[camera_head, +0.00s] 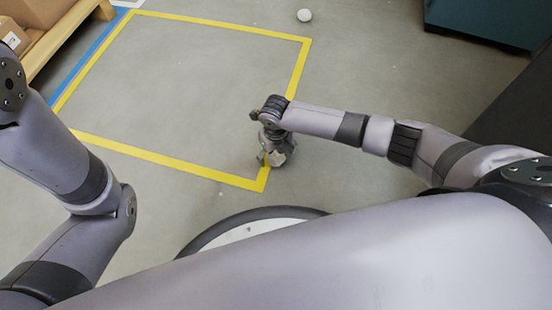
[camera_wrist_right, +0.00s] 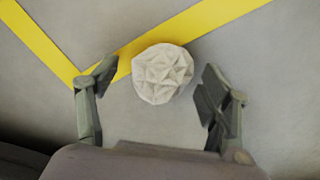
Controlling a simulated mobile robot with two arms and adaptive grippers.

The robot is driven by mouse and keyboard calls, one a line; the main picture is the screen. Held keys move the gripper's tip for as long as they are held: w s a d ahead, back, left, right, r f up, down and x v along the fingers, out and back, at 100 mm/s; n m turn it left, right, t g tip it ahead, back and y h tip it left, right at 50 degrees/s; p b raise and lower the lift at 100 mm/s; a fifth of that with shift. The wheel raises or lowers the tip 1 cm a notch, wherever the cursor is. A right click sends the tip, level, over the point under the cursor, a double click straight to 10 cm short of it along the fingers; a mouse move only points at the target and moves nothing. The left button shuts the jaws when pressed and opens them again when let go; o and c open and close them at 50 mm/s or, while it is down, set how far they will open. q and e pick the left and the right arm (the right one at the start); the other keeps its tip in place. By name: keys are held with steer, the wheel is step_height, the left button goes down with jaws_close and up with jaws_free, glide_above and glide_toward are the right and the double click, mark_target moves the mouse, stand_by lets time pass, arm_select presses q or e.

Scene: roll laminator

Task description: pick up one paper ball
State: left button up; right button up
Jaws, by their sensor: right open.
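A crumpled white paper ball (camera_wrist_right: 162,74) lies on the floor by the corner of the yellow tape in the right wrist view. My right gripper (camera_wrist_right: 156,98) is open, with one finger on each side of the ball and a visible gap to each. In the head view my right gripper (camera_head: 272,156) points down at the tape corner and mostly hides this ball. Another white paper ball (camera_head: 304,15) lies on the floor at the top of the head view. My left arm shows at the left, but its gripper is out of view.
Yellow tape (camera_head: 165,160) marks a rectangle on the grey floor, and its inside is clear. A wooden pallet (camera_head: 62,38) with cardboard boxes (camera_head: 12,36) stands at the top left. A dark teal cabinet (camera_head: 485,22) stands at the top right.

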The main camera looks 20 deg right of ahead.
steer(key=shift+f, duration=0.15)
steer(key=c, duration=1)
